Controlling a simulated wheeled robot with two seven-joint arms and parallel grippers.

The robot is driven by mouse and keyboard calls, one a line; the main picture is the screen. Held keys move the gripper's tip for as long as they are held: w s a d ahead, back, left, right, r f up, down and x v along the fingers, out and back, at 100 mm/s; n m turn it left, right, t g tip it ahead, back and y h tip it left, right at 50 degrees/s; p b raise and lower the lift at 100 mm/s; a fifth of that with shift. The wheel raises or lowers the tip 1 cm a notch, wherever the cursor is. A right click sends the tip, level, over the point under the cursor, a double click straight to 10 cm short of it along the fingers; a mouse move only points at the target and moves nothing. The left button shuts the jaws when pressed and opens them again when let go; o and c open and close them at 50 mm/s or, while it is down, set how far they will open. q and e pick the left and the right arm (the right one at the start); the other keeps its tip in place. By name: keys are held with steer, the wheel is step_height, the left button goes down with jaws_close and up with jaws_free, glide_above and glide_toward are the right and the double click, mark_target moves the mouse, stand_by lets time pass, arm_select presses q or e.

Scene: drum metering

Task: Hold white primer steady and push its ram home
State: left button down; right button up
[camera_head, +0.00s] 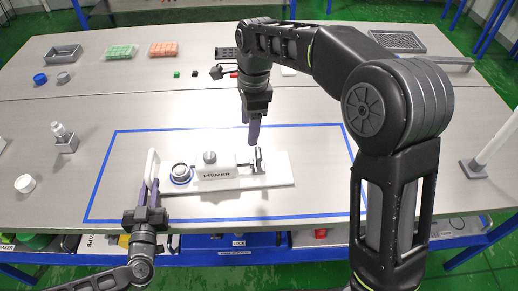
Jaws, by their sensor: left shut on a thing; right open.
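The white primer (216,173) lies on a white base plate (225,187) inside the blue taped rectangle. It bears the label PRIMER, a grey knob on top and a round blue-ringed part (181,174) at its left. Its ram (257,161), a rod with a dark upright end plate, sticks out on the right. My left gripper (152,181) is at the plate's left end, shut on an upright white part there. My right gripper (253,133) is open, pointing down just behind and above the ram's end plate, with no visible contact.
Blue tape (120,131) bounds the work area, and the table right of the plate is clear. A small white bottle (63,136) in a grey holder and a white cap (25,184) stand at left. Grey trays (397,41) and green and red blocks (163,49) are at the back.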

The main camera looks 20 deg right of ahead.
mark_target(258, 152)
steer(key=shift+d+r+m+h, duration=0.1)
steer(key=shift+d+m+h, duration=0.3)
steer(key=shift+d+m, duration=0.6)
steer(key=shift+d, duration=0.15)
step_height(258, 152, down, 12)
steer(key=shift+c, duration=0.3)
steer(key=shift+w, duration=0.1)
jaws_close()
stand_by(0.4)
